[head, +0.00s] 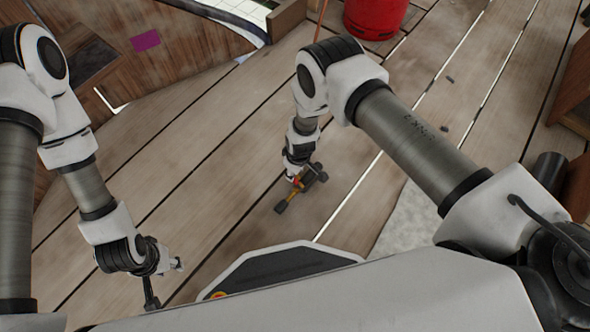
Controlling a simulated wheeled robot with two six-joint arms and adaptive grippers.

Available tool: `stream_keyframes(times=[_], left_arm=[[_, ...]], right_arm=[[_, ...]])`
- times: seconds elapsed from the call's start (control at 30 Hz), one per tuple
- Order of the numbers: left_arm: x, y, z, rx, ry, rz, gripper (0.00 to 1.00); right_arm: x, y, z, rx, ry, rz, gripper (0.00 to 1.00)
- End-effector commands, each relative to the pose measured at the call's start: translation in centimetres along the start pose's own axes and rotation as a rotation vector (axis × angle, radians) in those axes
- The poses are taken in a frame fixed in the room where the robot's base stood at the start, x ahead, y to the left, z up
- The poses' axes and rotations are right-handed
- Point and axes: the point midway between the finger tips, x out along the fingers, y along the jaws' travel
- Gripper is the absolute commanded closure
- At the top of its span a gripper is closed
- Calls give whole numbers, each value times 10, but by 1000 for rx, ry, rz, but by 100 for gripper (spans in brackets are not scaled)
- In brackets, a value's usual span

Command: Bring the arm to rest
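My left arm comes down along the left edge of the head view. Its gripper (158,288) hangs low, beside the front of my base. One dark finger points down and the other is not clear, so I cannot tell its opening. I see nothing held there. My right arm reaches in from the right and bends down at the elbow. Its gripper (301,190) is over the plank floor, with two dark fingertips spread apart and an orange-yellow part between them. I see no object held in it. No finial shows in this view.
The wooden plank floor (215,195) is mostly clear. A wooden panel (190,55) with a magenta patch stands at the upper left. A red cylinder (374,15) stands at the top. A brown wooden piece (575,80) is at the right edge. A pale grey patch (405,225) lies under my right arm.

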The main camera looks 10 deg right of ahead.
Motion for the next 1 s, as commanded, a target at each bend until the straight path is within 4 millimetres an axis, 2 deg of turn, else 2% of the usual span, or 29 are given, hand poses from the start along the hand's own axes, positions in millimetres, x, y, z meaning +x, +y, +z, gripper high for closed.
stream_keyframes(times=[0.6,0.67,0.77,0.8,0.87,0.9,1.0], left_arm=[[0,0,0,0,0,0,60],[0,0,0,0,0,0,60],[0,0,0,0,0,0,60],[0,0,0,0,0,0,60],[0,0,0,0,0,0,60],[0,0,0,0,0,0,60],[0,0,0,0,0,0,60]], right_arm=[[-3,1,-2,0,3,3,62],[-8,7,-7,3,12,10,62],[-24,34,-12,35,28,34,62],[-33,44,4,57,3,32,62],[-44,50,38,81,-44,27,62],[-53,52,62,105,-70,27,62],[-75,47,120,187,-119,27,62]])
